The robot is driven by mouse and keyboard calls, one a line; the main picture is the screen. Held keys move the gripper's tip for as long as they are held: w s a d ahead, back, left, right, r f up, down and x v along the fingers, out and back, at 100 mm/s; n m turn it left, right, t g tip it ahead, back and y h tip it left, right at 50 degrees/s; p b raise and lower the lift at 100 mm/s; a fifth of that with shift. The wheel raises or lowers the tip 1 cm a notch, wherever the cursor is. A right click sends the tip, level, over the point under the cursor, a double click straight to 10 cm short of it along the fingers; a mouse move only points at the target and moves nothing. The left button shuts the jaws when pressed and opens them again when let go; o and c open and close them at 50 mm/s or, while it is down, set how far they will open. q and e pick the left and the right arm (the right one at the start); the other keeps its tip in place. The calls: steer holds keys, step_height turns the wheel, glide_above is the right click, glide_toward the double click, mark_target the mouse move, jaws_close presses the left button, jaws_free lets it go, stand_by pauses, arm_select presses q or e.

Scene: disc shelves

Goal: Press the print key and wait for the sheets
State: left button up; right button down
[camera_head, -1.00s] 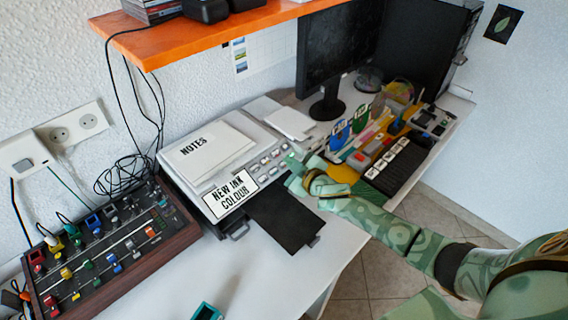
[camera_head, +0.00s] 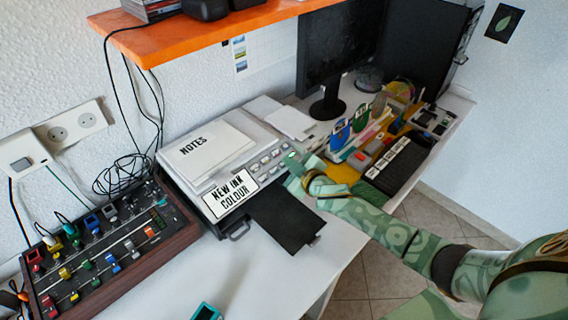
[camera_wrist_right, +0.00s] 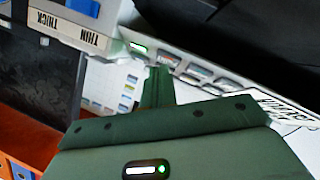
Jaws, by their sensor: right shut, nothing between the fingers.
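The pale grey printer (camera_head: 196,150) stands on the white desk with a row of keys along its right side. At the end of that row, a key with a green light (camera_wrist_right: 138,48) shows in the right wrist view. My right gripper (camera_head: 292,166) is shut and empty at this end of the key row. In the right wrist view its closed fingers (camera_wrist_right: 159,72) point at the row, close by the green-lit key; I cannot tell whether they touch. The black output tray (camera_head: 284,217) sticks out in front, with no sheet visible on it.
A control box (camera_head: 98,252) with coloured sliders stands left of the printer. Paint-like holders and a black strip (camera_head: 400,167) crowd the desk to the right. An orange shelf (camera_head: 215,33) overhangs behind.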

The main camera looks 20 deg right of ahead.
steer(key=shift+w+f+b, duration=0.15)
steer(key=shift+f+b, duration=0.15)
steer(key=shift+f, duration=0.05)
stand_by(0.7)
steer(key=shift+r, duration=0.1)
steer(key=shift+s+r+p, duration=0.4)
steer(key=shift+r+p, duration=0.25)
steer(key=shift+p, duration=0.2)
